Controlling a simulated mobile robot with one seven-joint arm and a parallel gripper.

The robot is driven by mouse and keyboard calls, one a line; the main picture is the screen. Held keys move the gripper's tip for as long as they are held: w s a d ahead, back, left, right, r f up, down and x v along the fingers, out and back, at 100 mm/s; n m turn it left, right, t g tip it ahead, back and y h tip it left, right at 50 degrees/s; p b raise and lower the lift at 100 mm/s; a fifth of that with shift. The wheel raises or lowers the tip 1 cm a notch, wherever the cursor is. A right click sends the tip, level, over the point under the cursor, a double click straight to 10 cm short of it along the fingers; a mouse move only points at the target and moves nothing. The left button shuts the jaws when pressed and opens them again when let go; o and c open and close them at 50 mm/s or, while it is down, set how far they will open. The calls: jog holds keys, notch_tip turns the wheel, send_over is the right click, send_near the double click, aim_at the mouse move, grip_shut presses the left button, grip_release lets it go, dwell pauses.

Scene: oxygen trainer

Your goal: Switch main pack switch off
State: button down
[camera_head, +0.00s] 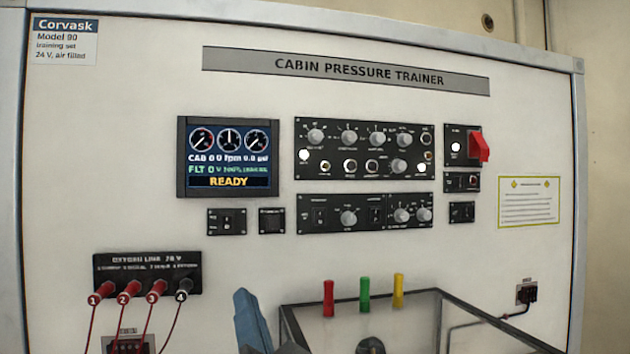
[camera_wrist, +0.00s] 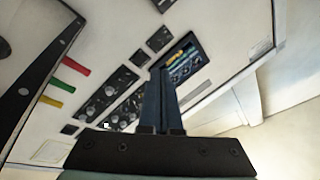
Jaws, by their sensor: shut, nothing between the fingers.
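The trainer panel (camera_head: 150,60) carries several dark switch modules. The labels are too small to read, so I cannot tell which one is the main pack switch. Candidates are the small module left of centre (camera_head: 227,222), the small one at right (camera_head: 462,212) and the module with a red flap (camera_head: 480,147), whose flap stands out from the panel. My gripper (camera_head: 243,298) shows at the bottom of the head view, below the display and apart from the switches. In the wrist view my gripper (camera_wrist: 160,76) has its blue fingers together, with nothing between them, covering part of the panel.
The display (camera_head: 228,157) reads READY. Red plugs (camera_head: 130,288) with wires sit at lower left. A dark-edged tray (camera_head: 362,297) juts out at the bottom, with red, green and yellow tags (camera_head: 364,295) by its rear edge.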

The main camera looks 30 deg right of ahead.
jog(key=d+r+m+g+p, duration=0.2)
jog(key=d+r+m+p, duration=0.2)
jog(key=p, duration=0.6)
jog(key=d+r+m+g+h+p, duration=0.1)
jog(key=d+r+m+g+p, duration=0.2)
jog(key=d+m+p, duration=0.3)
jog(key=d+r+p, duration=0.1)
jog(key=d+p, duration=0.2)
jog(key=p, duration=0.1)
jog(key=shift+d+r+p, duration=0.2)
jog(key=shift+d+p, duration=0.1)
jog(key=shift+p, duration=0.05)
jog(key=shift+w, duration=0.2)
